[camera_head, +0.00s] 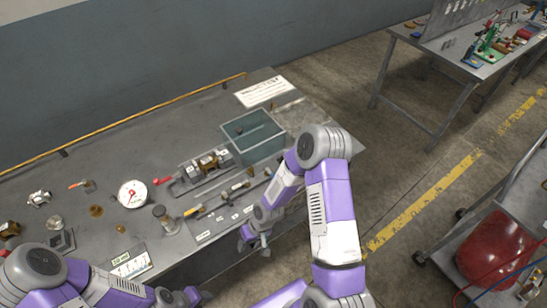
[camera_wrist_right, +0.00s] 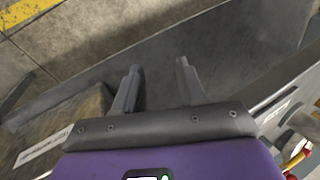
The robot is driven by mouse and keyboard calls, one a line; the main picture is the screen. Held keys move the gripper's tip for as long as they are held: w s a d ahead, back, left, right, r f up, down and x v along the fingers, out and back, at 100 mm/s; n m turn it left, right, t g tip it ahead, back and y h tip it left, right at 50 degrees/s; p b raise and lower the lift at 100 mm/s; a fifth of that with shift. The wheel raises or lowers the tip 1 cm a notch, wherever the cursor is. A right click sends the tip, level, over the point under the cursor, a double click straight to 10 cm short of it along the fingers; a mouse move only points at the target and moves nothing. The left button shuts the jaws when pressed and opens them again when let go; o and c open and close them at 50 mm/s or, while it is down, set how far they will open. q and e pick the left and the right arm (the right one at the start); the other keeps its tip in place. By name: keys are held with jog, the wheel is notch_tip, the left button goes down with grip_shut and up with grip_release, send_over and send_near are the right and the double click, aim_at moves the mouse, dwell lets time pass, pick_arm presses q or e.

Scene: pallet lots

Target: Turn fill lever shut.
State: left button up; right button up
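A red lever (camera_head: 163,181) sticks out at the left end of a metal valve fixture (camera_head: 207,164) on the workbench. A yellow-handled part (camera_head: 193,211) lies in front of it, near a pressure gauge (camera_head: 132,193) with a white face. I cannot read which one is the fill lever. My right gripper (camera_head: 258,247) hangs at the bench's front edge, to the right of and apart from these parts. In the right wrist view its two fingers (camera_wrist_right: 158,85) are spread with nothing between them. My left gripper (camera_head: 182,298) is at the bottom edge, its fingers unclear.
A grey-green open bin (camera_head: 254,137) stands behind the right arm. A white sign (camera_head: 263,91) lies at the bench's back. Small fittings (camera_head: 39,198) and another red-handled valve (camera_head: 81,185) lie at the left. A cart with a red object (camera_head: 494,250) is at the right.

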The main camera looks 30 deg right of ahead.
aim_at(271, 174)
jog(key=w+d+r+p, duration=0.3)
jog(key=r, duration=0.2)
jog(key=w+d+r+n+h+p, duration=0.1)
jog(key=w+d+r+p, duration=0.2)
jog(key=r, duration=0.2)
jog(key=w+d+r+h+p, duration=0.1)
jog(key=w+d+r+p, duration=0.2)
jog(key=r, duration=0.2)
jog(key=shift+w+r+n, duration=0.15)
jog(key=shift+w+n, duration=0.05)
jog(key=shift+n, duration=0.1)
jog(key=w+d+r+h, duration=0.1)
jog(key=d, duration=0.2)
jog(key=w+d+r, duration=0.2)
jog(key=d, duration=0.1)
jog(key=w+d+r+h+p, duration=0.1)
jog(key=d+r, duration=0.1)
jog(key=d, duration=0.1)
jog(key=shift+w+h, duration=0.15)
jog(key=shift+h, duration=0.15)
jog(key=shift+f+p, duration=0.45)
jog(key=shift+f, duration=3.1)
grip_shut()
